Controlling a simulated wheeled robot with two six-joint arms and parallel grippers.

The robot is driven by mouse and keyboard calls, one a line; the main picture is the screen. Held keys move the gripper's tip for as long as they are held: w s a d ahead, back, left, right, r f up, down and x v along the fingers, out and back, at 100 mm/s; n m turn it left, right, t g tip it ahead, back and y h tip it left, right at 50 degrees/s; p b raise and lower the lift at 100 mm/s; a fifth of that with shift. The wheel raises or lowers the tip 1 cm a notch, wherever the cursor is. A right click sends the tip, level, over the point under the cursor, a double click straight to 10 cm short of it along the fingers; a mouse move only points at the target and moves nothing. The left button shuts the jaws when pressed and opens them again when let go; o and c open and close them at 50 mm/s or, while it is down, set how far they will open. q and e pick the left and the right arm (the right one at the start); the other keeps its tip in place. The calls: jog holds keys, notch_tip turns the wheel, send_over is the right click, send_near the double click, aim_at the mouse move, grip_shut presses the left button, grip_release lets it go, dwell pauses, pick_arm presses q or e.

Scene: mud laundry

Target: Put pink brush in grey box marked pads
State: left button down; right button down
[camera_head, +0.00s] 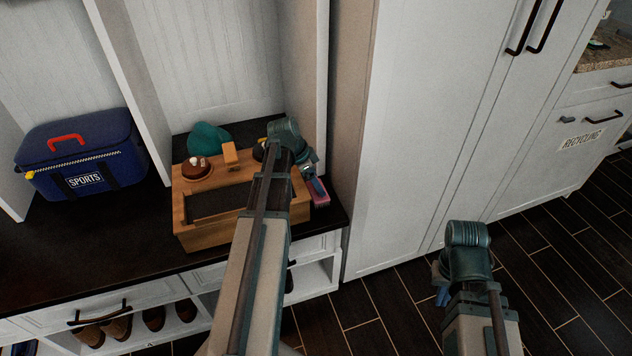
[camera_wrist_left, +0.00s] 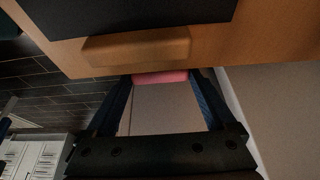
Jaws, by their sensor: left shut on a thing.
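The pink brush (camera_head: 320,195) shows at the right side of the wooden shoe-care box on the dark bench top. My left gripper (camera_head: 314,183) is shut on it, beside the box's right end. In the left wrist view the pink brush (camera_wrist_left: 160,77) lies between the fingertips of my left gripper (camera_wrist_left: 163,85); only a strip of it shows. My right gripper (camera_head: 441,293) hangs low over the floor at the right, mostly hidden behind its wrist, so its jaws are unclear. No grey box marked pads is visible in either view.
The wooden box (camera_head: 215,234) holds a round brown-topped item (camera_head: 196,170), with a teal item (camera_head: 208,138) behind. A blue sports bag (camera_head: 84,160) stands in the left cubby. Shoes (camera_head: 117,328) sit below. Tall white cabinet doors (camera_head: 440,120) bound the right side.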

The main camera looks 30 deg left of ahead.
pick_arm(q)
notch_tip(320, 180, up, 9)
jog(key=p, duration=0.8)
